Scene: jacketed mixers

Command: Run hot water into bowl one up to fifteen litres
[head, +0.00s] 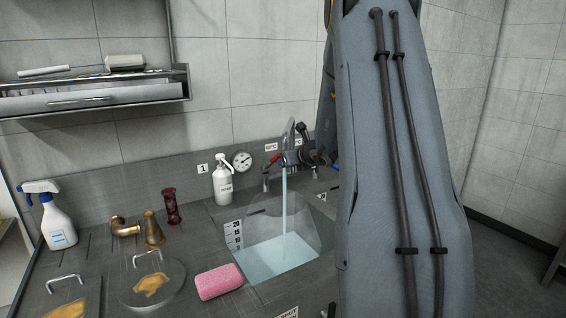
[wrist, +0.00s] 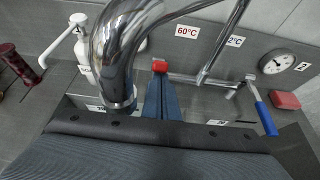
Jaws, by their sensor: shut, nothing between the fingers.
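My gripper (wrist: 160,85) is shut and empty, in front of that lever; contact is unclear.
A blue lever (wrist: 265,118) by the cold label, a gauge (wrist: 277,62) and a plate marked 2 lie to the right in the wrist view. A white pump bottle (head: 222,180), pink sponge (head: 219,281), spray bottle (head: 55,218) and brass fittings crowd the counter's left.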

